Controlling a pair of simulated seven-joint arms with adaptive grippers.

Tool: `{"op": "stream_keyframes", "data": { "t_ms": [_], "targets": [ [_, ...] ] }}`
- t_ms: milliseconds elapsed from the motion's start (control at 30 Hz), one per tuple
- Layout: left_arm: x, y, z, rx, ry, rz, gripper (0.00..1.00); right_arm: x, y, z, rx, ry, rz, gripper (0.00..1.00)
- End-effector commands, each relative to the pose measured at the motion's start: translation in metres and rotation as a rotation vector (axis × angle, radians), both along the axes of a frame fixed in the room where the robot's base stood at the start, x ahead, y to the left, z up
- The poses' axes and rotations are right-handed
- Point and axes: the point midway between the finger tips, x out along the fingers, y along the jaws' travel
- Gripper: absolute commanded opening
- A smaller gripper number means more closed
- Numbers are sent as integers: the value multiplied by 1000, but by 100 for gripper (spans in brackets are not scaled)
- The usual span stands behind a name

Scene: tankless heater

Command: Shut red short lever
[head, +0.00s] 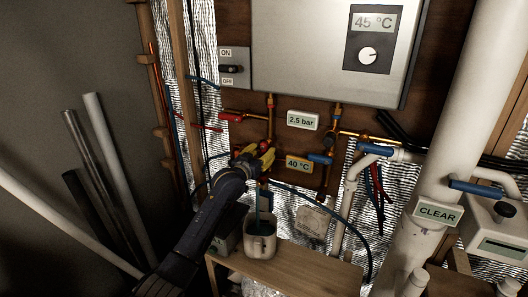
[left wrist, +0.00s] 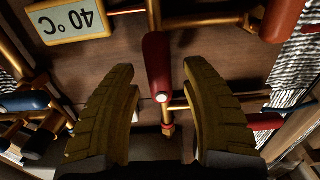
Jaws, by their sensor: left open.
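In the left wrist view a short red lever (left wrist: 157,62) with a pale round end stands between the two yellow fingers of my left gripper (left wrist: 158,72). The gripper is open, with a gap visible on both sides of the lever. In the head view my left gripper (head: 258,157) is at the copper pipes left of the 40 °C label (head: 298,164), and its fingers hide much of the lever. Other red handles show at the upper right (left wrist: 282,18) and behind the right finger (left wrist: 265,122) in the wrist view. My right gripper is not in view.
A red handle (head: 231,116) sits on the pipe up and left of my gripper. A blue lever (head: 320,158) is to its right. The heater box (head: 300,50) hangs above. A cup (head: 260,245) stands on the wooden shelf (head: 305,268) below.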

Motion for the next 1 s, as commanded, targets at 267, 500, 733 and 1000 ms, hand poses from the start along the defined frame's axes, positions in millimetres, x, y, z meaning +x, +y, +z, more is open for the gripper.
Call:
{"op": "stream_keyframes", "data": {
  "t_ms": [267,500,733,1000],
  "targets": [
    [11,-6,0,0,1,0,47,0,0,0,0,0,0,61],
    [12,-6,0,0,1,0,47,0,0,0,0,0,0,61],
    [12,-6,0,0,1,0,38,0,0,0,0,0,0,61],
    [12,-6,0,0,1,0,7,0,0,0,0,0,0,61]
  ]
}}
